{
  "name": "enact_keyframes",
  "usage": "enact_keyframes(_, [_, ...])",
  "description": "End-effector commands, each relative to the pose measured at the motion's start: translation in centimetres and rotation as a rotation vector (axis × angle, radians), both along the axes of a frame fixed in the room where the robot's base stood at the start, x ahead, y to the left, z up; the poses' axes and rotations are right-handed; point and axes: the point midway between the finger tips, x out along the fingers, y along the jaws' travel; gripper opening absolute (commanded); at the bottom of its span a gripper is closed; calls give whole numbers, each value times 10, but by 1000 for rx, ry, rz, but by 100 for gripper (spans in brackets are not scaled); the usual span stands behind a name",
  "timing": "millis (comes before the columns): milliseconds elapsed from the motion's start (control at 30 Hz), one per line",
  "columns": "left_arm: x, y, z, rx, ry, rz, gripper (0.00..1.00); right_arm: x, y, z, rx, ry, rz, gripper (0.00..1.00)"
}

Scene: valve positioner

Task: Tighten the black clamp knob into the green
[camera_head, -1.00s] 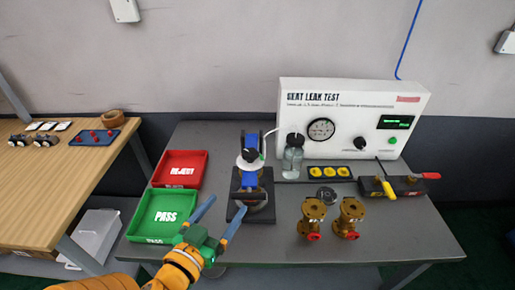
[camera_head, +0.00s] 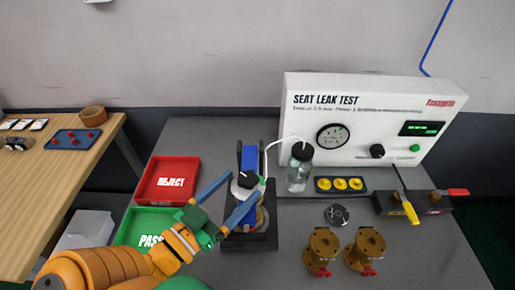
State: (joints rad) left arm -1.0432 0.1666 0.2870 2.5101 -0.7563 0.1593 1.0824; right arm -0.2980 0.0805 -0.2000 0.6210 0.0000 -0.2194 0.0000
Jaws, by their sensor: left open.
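The black clamp knob (camera_head: 246,179) sits on top of the blue clamp fixture (camera_head: 249,157), which stands on a dark base on the grey table. My left gripper (camera_head: 244,183) is open, with its two blue fingers pointing up and right. Its fingertips lie on either side of the knob in the head view; I cannot tell whether they touch it. The right finger covers part of the fixture. A green mark for the knob is too small to make out. My right gripper is not in view.
A red REJECT tray (camera_head: 147,187) and a green PASS tray (camera_head: 128,229) lie left of the fixture. A glass bottle (camera_head: 298,174) with a white tube stands close on its right. The white SEAT LEAK TEST box (camera_head: 300,121) is behind. Two brass valves (camera_head: 322,249) stand front right.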

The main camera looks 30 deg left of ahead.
Motion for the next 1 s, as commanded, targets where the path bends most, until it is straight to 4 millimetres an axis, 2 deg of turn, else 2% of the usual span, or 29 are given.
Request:
enact_keyframes(167, [6, -1, 0, 0, -3, -4, 83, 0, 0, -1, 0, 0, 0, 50])
enact_keyframes(300, [25, -4, 1, 4, -6, -6, 83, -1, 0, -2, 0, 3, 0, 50])
enact_keyframes(400, [40, -5, 5, -1, -4, -2, 83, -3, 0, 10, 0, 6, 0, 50])
enact_keyframes(600, [63, -7, 2, -2, -3, 0, 83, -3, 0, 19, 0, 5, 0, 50])
enact_keyframes(967, [71, -8, -1, -1, -1, 1, 83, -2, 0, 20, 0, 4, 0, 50])
enact_keyframes(1000, [71, -8, -1, -1, -1, 1, 80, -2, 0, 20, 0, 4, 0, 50])
